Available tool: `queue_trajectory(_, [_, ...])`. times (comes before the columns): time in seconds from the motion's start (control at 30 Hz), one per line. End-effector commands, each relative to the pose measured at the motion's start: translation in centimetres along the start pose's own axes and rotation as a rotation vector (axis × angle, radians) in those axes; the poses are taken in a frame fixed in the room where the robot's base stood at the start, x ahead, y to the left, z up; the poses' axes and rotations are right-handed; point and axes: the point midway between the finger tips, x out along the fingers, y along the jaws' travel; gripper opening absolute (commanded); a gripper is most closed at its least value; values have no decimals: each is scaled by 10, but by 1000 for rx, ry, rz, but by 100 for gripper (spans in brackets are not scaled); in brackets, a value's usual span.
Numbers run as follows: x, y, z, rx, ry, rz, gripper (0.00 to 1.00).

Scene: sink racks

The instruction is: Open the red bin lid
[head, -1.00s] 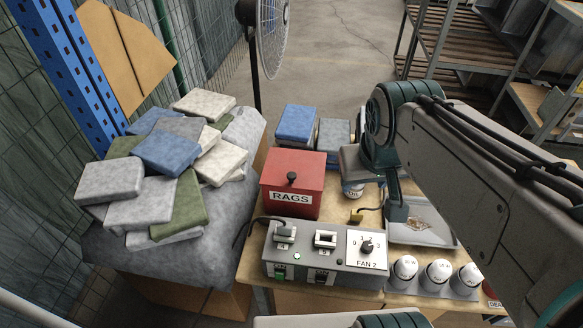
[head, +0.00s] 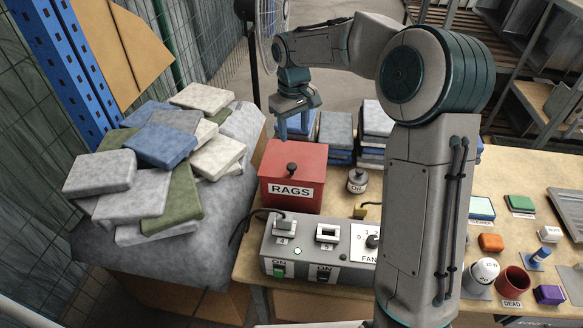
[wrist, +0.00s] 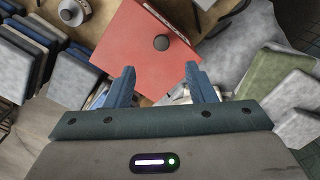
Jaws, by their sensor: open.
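The red bin (head: 291,187) labelled RAGS stands on the wooden table. Its flat red lid (head: 296,157) is closed, with a round black knob (head: 292,168) on top. In the wrist view the lid (wrist: 140,40) lies beyond my fingertips, and the knob (wrist: 161,43) shows ahead, between the lines of the two fingers. My gripper (head: 293,132) hangs above and just behind the bin's far edge, pointing down. It also shows in the wrist view (wrist: 159,72), with its blue fingers apart and nothing between them.
A grey control box (head: 318,255) stands in front of the bin. A heap of folded cloths (head: 135,195) is on the left. A fan (head: 266,30) stands behind.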

Motion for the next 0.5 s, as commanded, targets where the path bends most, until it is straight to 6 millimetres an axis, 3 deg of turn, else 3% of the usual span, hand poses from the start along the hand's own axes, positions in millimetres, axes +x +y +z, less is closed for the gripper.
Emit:
queue_trajectory(0.1, [13,2,-11,-12,-3,-21,50])
queue_trajectory(0.33, [31,2,-14,-16,-6,-29,50])
queue_trajectory(0.5, [64,0,-13,-17,-9,-30,50])
